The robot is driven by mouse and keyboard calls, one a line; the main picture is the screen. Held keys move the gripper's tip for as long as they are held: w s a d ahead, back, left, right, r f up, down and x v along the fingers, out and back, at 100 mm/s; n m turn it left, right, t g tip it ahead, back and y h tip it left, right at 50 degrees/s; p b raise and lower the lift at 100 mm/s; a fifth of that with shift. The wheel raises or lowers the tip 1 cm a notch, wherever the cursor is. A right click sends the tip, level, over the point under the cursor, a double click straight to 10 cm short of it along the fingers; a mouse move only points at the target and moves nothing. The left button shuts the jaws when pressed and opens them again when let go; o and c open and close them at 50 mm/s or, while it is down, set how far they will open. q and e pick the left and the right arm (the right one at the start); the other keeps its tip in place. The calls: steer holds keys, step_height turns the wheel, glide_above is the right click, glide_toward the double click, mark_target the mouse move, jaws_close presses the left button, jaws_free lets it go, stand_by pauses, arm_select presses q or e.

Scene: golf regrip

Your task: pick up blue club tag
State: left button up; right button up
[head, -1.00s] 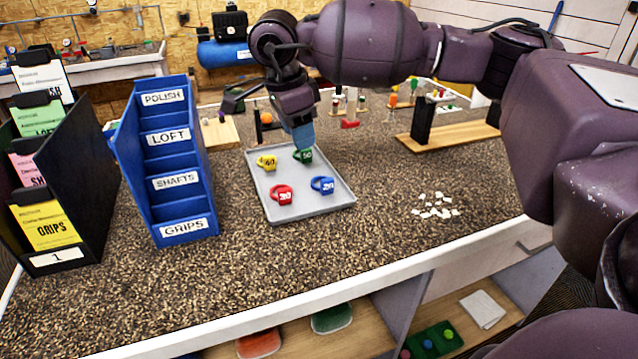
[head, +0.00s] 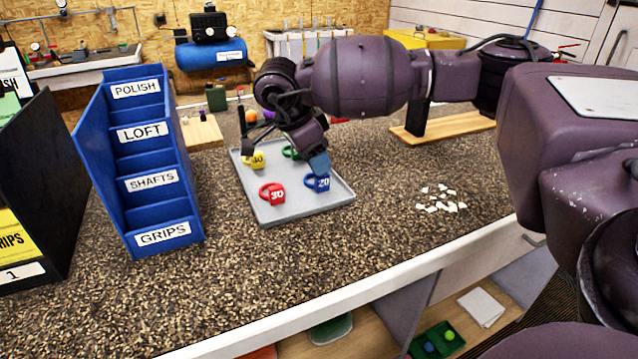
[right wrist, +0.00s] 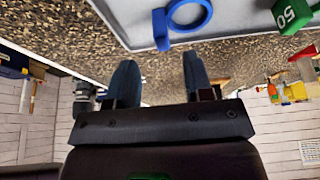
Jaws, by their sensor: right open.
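The blue club tag (head: 316,183), marked 20, lies on the right part of the grey tray (head: 290,215). My right gripper (head: 319,163) is just above it and partly covers it. In the right wrist view the blue tag (right wrist: 187,16) shows as a ring with a tab, ahead of the open, empty fingers of the gripper (right wrist: 160,82). The tag and the fingers are apart there. A red tag (head: 272,193), a yellow tag (head: 254,160) and a partly hidden green tag (head: 290,152) lie on the same tray. My left gripper is not in view.
A blue stepped organiser (head: 140,165) stands left of the tray, with a black file holder (head: 45,180) at the far left. White scraps (head: 440,200) lie right of the tray. The front of the bench is clear.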

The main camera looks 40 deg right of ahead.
mark_target(322, 183)
steer(key=shift+b+x, duration=0.6)
steer(key=shift+x, duration=2.1)
steer(key=shift+w, duration=0.2)
steer(key=c, duration=0.8)
